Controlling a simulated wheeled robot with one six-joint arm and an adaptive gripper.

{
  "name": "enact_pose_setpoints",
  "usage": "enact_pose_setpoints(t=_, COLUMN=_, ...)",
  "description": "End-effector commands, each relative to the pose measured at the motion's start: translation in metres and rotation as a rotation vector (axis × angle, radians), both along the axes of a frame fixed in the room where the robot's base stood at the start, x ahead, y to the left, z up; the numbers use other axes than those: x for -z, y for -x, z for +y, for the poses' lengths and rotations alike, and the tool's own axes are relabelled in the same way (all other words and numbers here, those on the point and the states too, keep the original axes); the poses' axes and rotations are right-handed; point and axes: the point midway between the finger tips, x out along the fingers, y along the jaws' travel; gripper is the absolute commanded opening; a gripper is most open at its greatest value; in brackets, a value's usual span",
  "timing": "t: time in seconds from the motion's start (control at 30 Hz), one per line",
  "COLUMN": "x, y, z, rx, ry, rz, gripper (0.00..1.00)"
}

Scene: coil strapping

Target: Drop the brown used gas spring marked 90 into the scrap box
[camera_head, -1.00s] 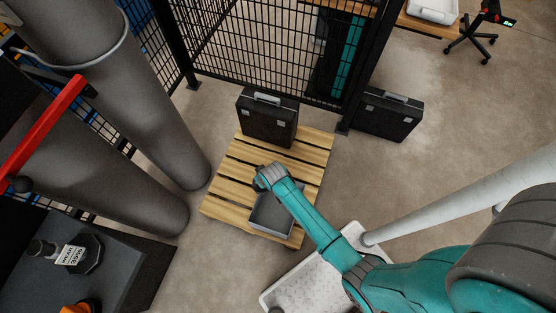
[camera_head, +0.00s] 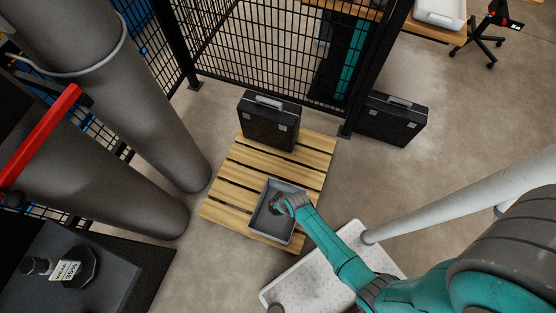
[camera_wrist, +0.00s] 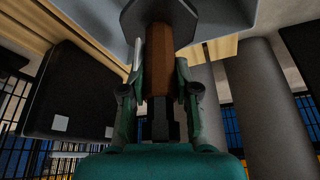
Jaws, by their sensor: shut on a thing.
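My gripper (camera_head: 286,203) is over the grey open box (camera_head: 262,228), which stands on the wooden pallet. In the wrist view my gripper (camera_wrist: 161,72) is shut on the brown gas spring (camera_wrist: 174,45), a brown cylinder with a wide dark end (camera_wrist: 172,14). The spring's dark end points toward the box (camera_wrist: 240,18), whose grey surface shows at the top of that view. I cannot tell whether the spring touches the box. No marking 90 can be read. In the head view the spring is mostly hidden by my gripper.
A black case (camera_head: 270,122) stands on the pallet (camera_head: 230,187) behind the box, and another (camera_head: 393,120) stands on the floor by the mesh fence (camera_head: 250,50). Thick grey columns (camera_head: 150,100) rise at left. A dark labelled part (camera_head: 75,268) sits on the dark table at lower left.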

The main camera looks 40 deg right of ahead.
Motion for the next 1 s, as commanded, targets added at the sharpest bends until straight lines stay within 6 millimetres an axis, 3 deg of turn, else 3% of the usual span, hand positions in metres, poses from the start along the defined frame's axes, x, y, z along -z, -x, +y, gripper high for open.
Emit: enact_pose_setpoints(t=1.0, x=0.078, y=-0.002, z=0.0, rx=0.001, ry=0.0, rz=0.0, gripper=0.0)
